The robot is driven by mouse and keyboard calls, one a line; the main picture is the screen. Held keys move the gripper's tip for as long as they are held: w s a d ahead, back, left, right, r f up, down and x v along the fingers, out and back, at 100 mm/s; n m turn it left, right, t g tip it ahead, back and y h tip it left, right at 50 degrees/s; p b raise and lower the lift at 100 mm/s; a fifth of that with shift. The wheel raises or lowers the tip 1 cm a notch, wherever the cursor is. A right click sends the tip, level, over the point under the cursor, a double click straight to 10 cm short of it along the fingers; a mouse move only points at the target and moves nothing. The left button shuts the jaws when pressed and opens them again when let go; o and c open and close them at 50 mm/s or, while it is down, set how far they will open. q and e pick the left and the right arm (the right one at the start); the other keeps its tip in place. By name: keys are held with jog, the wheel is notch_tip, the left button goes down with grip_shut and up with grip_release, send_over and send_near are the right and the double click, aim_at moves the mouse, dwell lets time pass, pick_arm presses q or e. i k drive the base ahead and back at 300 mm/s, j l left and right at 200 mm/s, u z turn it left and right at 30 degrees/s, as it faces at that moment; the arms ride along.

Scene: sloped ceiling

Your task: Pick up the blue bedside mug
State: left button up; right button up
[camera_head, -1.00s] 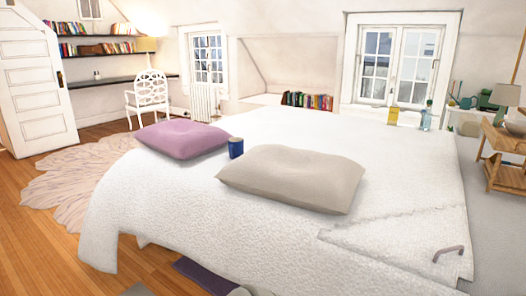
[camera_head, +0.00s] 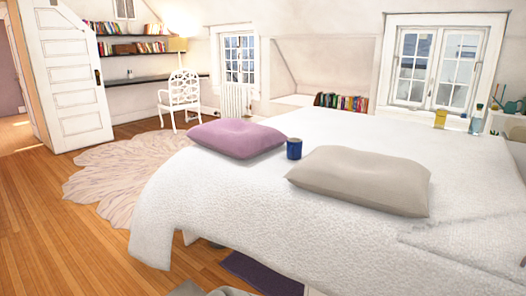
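A blue mug (camera_head: 294,149) stands upright on the white-covered bed (camera_head: 250,205). It sits between a purple pillow (camera_head: 236,138) on its left and a beige pillow (camera_head: 360,180) on its right. Neither of my grippers is in view.
Bare wooden floor (camera_head: 95,235) lies open at the left. A round pale rug (camera_head: 115,180) lies beyond it. A white chair (camera_head: 180,96) stands near the back shelf. A yellow item (camera_head: 440,119) and a bottle (camera_head: 476,120) stand at the bed's far right.

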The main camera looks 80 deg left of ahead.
aim_at(294, 146)
jog(key=u, duration=2)
jog(key=l+u, duration=0.3)
jog(key=l, duration=0.25)
jog(key=k+l+u, duration=0.1)
jog(key=l+u, duration=0.15)
jog(key=l, duration=0.25)
jog(key=k+l+u, duration=0.1)
jog(key=l+u, duration=0.2)
jog(key=l, duration=0.25)
